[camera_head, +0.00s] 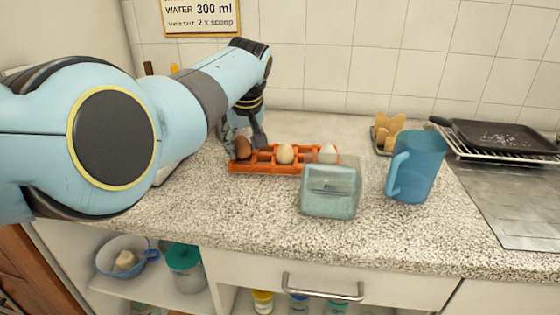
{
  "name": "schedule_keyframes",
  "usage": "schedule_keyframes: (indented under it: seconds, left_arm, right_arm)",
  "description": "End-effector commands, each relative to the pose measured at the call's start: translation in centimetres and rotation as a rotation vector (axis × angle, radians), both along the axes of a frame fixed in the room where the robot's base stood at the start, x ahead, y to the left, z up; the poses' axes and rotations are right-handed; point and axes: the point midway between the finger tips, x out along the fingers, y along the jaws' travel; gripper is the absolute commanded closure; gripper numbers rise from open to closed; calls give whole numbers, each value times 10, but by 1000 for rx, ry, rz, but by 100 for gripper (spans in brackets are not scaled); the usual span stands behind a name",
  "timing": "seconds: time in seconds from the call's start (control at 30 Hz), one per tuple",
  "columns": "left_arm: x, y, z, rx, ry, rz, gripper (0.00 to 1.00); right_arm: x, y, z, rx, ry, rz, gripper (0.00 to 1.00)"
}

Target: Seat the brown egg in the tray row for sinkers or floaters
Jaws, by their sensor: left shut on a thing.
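The brown egg (243,148) is at the left end of the orange egg tray (265,170) on the speckled counter. My left gripper (246,139) reaches down from above and is shut on the brown egg; its fingers hide part of it. I cannot tell whether the egg touches the tray. A cream egg (285,154) sits in the middle of the tray. A white egg (327,153) is at its right end, partly behind a clear container. My right gripper is not in view.
The clear greenish container (330,192) with liquid stands in front of the tray's right end. A blue jug (414,165) is to its right. A wooden piece (388,130) and a dark pan (503,137) are behind. A sign (200,16) reads "WATER 300 ml". The front left counter is clear.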

Motion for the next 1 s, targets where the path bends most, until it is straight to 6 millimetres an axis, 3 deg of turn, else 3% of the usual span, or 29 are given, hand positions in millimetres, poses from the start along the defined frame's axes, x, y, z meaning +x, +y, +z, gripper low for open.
schedule_keyframes:
  seconds: [0.27, 0.3, 0.5, 1.0]
  left_arm:
    - [0, 0, 0, 0, 0, 0, 72]
    - [0, 0, 0, 0, 0, 0, 60]
    - [0, 0, 0, 0, 0, 0, 34]
    - [0, 0, 0, 0, 0, 0, 34]
  right_arm:
    - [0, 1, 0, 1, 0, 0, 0]
    - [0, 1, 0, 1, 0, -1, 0]
    - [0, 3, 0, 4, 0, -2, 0]
    - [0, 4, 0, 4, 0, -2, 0]
